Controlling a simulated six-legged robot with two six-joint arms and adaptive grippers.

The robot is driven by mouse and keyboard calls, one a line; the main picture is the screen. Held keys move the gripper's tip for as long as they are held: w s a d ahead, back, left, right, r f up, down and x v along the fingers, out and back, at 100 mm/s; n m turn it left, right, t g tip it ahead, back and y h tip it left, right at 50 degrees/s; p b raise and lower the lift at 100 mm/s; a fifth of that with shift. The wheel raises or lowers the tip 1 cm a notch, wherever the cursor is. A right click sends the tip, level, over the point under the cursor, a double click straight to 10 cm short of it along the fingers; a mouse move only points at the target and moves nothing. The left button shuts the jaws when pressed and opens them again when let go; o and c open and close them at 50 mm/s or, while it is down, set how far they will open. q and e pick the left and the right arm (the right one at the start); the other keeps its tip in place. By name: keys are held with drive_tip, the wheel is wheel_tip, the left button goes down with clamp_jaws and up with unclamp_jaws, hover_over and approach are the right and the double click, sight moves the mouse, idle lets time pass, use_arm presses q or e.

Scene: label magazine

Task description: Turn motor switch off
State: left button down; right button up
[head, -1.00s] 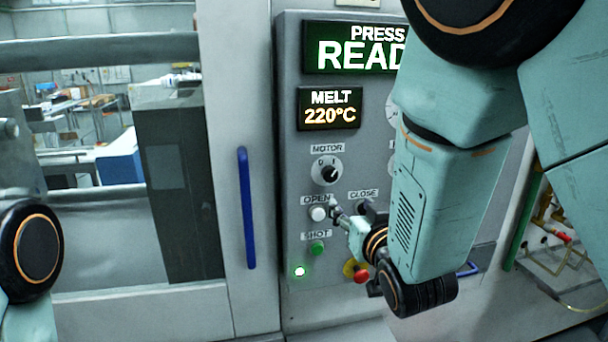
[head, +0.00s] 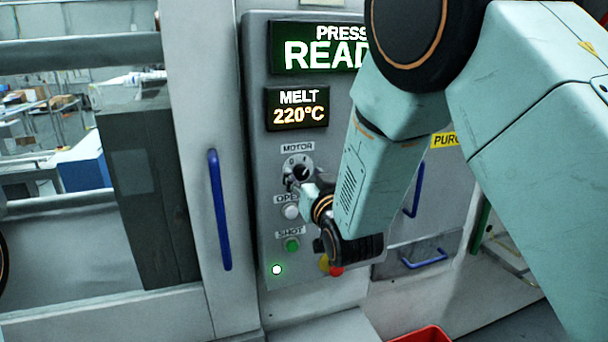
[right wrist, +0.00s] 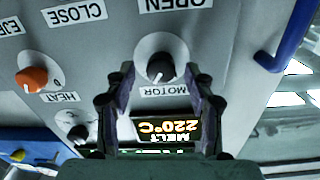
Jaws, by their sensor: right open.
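The motor switch is a black knob on a pale round dial (head: 301,168), under the MOTOR label on the grey control panel (head: 258,190). In the head view its mark leans toward the upper right, near the I. In the right wrist view, which is upside down, the motor knob (right wrist: 160,66) lies between the two open fingertips of my right gripper (right wrist: 160,76), with a gap on each side. I cannot tell the exact depth between tips and knob. My left gripper is not in view.
Below the switch are a white OPEN button (head: 291,211) and a green SHOT button (head: 292,245). A red button (head: 336,271) sits lower right. A blue door handle (head: 219,210) is to the left. An orange knob (right wrist: 32,79) shows in the wrist view.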

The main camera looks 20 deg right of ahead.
drive_tip(key=shift+w+a+r, duration=0.1)
drive_tip(key=shift+a, duration=0.2)
drive_tip(key=shift+d, duration=0.25)
drive_tip(key=shift+w+d, duration=0.1)
drive_tip(key=shift+d, duration=0.1)
drive_tip(key=c, duration=0.3)
drive_tip(key=shift+a, duration=0.35)
drive_tip(key=c, duration=0.5)
drive_tip(key=shift+d, duration=0.15)
clamp_jaws()
